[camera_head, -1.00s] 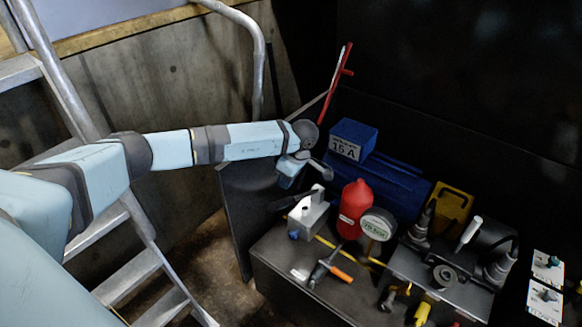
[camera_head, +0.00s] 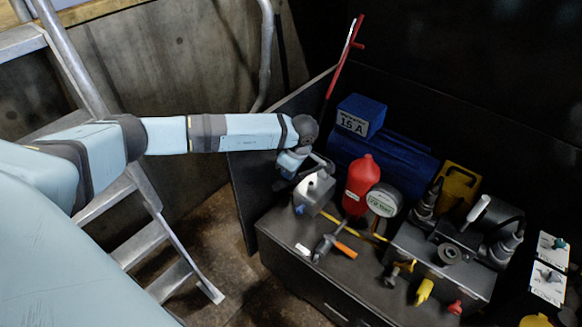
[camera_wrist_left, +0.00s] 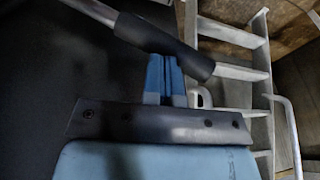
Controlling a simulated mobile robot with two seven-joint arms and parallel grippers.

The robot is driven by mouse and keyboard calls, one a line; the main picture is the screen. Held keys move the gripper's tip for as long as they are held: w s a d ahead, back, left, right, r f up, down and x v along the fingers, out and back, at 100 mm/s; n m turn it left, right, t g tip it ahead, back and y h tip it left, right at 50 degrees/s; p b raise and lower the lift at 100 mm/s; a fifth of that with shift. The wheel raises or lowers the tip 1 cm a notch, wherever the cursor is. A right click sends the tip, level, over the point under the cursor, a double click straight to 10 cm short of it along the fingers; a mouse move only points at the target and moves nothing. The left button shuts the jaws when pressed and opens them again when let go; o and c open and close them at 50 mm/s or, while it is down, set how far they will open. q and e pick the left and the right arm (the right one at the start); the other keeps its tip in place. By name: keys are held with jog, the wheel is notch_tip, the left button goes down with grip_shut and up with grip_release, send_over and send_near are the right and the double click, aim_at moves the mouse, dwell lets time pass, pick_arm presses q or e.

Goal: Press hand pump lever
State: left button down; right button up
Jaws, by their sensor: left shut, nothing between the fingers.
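The hand pump (camera_head: 314,193) is a small grey-white block on the dark bench top. Its lever has a dark grip (camera_head: 284,185) that sticks out to the left. My left gripper (camera_head: 290,164) is just above the grip, with its fingers shut and empty. In the left wrist view the dark grip (camera_wrist_left: 165,48) on its metal rod crosses at the blue fingertips (camera_wrist_left: 163,72). I cannot tell whether they touch. The grip lies across the fingers, not between them. My right gripper is not in view.
A red bottle (camera_head: 362,182) and a round gauge (camera_head: 383,201) stand right of the pump. An orange-handled tool (camera_head: 335,243) lies in front. A blue box (camera_head: 362,115) is behind. A metal ladder (camera_head: 150,215) stands at the left.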

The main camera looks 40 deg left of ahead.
pick_arm(q)
jog(key=s+f+t+b, duration=0.1)
jog(key=s+f+b, duration=0.3)
jog(key=f, duration=0.7)
jog(key=shift+s+a+b, duration=0.15)
jog(key=shift+s+b, duration=0.05)
jog(key=shift+b, duration=0.2)
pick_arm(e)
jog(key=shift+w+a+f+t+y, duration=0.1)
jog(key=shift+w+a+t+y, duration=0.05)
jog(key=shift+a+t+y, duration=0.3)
pick_arm(q)
jog(key=shift+s+f, duration=0.1)
jog(key=shift+f, duration=0.1)
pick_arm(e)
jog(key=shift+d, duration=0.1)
